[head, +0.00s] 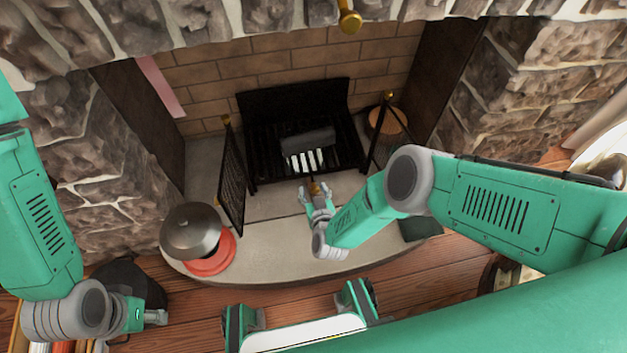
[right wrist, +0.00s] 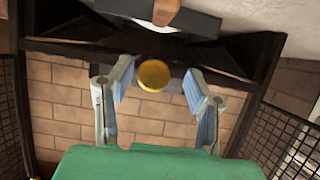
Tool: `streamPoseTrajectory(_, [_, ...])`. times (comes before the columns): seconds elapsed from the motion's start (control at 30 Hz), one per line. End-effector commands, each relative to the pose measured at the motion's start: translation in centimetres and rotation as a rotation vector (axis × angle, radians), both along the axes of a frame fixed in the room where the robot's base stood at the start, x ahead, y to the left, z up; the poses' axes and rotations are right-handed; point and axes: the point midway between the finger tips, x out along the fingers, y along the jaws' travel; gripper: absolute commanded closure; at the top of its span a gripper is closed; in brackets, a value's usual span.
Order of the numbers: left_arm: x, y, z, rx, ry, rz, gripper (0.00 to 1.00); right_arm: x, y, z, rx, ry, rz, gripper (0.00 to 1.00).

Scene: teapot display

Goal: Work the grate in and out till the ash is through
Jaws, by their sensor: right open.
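The dark grate (head: 262,160) stands in the fireplace with a dark log-like block (head: 307,139) on it and pale bars showing in front. A brass knob (head: 315,187) sits at the grate's front. My right gripper (head: 313,194) is at this knob. In the right wrist view the round knob (right wrist: 153,75) shows between the spread fingers of my right gripper (right wrist: 158,88), with gaps on both sides. My left gripper (head: 155,317) is low at the left, far from the grate; its fingers are too small to judge. Ash cannot be made out.
A mesh screen panel (head: 231,180) stands left of the grate, another (head: 386,132) right. A grey metal lid or pan (head: 190,232) rests by a red round piece (head: 222,258) on the hearth (head: 270,240). A brass handle (head: 348,20) hangs above.

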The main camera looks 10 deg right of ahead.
Motion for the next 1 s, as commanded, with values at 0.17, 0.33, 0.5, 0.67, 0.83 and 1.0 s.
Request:
streamPoseTrajectory(0.17, [-0.1,0.0,0.0,0.000,0.001,0.000,0.60,-0.1,-0.2,-0.2,0.005,0.001,-0.001,0.55])
streamPoseTrajectory(0.33, [-0.1,0.0,0.0,-0.001,0.002,-0.001,0.60,0.0,-0.3,-0.2,0.005,0.001,-0.001,0.83])
streamPoseTrajectory(0.5, [-0.1,0.0,0.0,-0.001,0.002,-0.001,0.60,0.0,-0.3,-0.2,0.001,0.001,-0.003,1.00])
streamPoseTrajectory(0.67, [-0.1,0.0,0.0,0.000,0.001,-0.001,0.60,1.0,-0.3,-0.2,-0.002,-0.002,-0.004,1.00])
streamPoseTrajectory(0.83, [0.0,0.0,0.0,0.000,0.001,-0.001,0.60,3.4,-0.3,-0.2,0.001,-0.002,-0.003,1.00])
streamPoseTrajectory(1.0, [-0.1,0.0,0.0,0.000,0.001,-0.001,0.60,4.4,-0.2,-0.2,0.005,0.002,-0.001,1.00])
